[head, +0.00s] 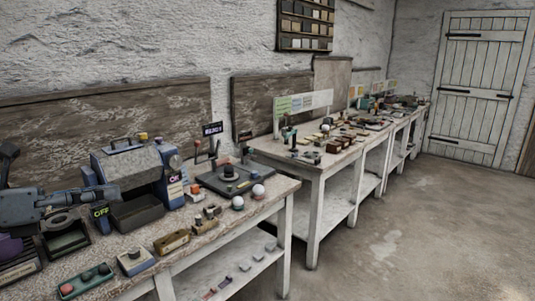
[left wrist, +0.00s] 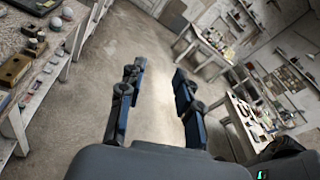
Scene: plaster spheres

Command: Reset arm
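My left gripper (head: 92,197) comes in from the left in the head view, above the near workbench (head: 285,186). In the left wrist view the left gripper (left wrist: 158,76) has its two dark blue fingers wide apart, with only bare floor seen between them. Two pale plaster spheres (head: 258,191) (head: 238,203) rest at the right end of the near bench, well apart from the gripper. The left wrist view shows the spheres (left wrist: 67,13) at top left. My right gripper is in neither view.
A blue-grey machine (head: 128,165) with a dark tray stands right beside the gripper in the head view. Small blocks and a green button box (head: 86,281) lie along the bench front. A second bench (head: 316,168) runs toward a white door (head: 478,85). The floor (head: 400,235) is clear.

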